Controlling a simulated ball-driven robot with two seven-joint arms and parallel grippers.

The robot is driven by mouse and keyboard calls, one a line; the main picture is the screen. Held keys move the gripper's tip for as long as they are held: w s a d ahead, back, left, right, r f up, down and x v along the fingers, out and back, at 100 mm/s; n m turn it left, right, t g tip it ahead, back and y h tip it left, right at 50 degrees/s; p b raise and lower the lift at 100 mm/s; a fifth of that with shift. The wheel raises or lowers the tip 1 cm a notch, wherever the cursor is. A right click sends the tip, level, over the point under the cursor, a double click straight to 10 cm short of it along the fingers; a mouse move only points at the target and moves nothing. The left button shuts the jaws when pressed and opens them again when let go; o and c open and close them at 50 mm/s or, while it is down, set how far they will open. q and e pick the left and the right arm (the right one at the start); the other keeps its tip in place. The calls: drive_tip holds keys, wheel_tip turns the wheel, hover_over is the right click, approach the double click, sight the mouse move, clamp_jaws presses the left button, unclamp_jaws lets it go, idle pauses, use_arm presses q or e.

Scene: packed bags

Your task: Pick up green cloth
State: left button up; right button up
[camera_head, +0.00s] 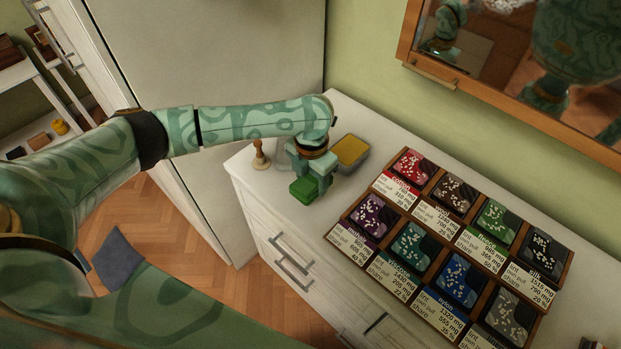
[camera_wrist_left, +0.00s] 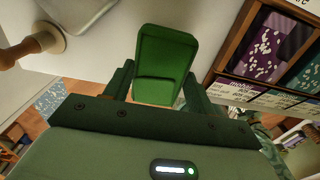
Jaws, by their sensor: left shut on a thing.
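The green cloth (camera_head: 304,190) is a small, folded, block-like bundle above the left part of the white cabinet top. My left gripper (camera_head: 312,176) is shut on it, coming down from above. In the left wrist view the green cloth (camera_wrist_left: 165,62) sits between the two fingers of my left gripper (camera_wrist_left: 156,88) and sticks out past their tips. I cannot tell whether the cloth touches the cabinet top. My right gripper is not clearly in view.
A wooden-handled stamp (camera_head: 260,155) stands left of the gripper. A tin with a yellow pad (camera_head: 350,151) is behind it. A wooden tray (camera_head: 423,257) of labelled, coloured packs fills the right. A framed mirror (camera_head: 413,32) hangs behind. The white cabinet top (camera_head: 310,228) is bare in front.

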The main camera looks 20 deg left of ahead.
sight(311, 194)
use_arm(q)
drive_tip(key=s+r, duration=0.1)
drive_tip(key=s+d+r+p, duration=0.1)
drive_tip(key=r, duration=0.1)
drive_tip(key=s+r+p, duration=0.1)
drive_tip(key=r, duration=0.1)
drive_tip(key=shift+s+d+r, duration=0.1)
drive_tip(key=shift+s+d, duration=0.05)
drive_tip(key=s+d+r+p, duration=0.3)
drive_tip(key=s, duration=0.5)
drive_tip(key=shift+s+d+r, duration=0.15)
drive_tip(key=shift+s+d, duration=0.05)
drive_tip(key=shift+s, duration=0.1)
drive_tip(key=shift+o, duration=1)
drive_tip(key=shift+c, duration=0.5)
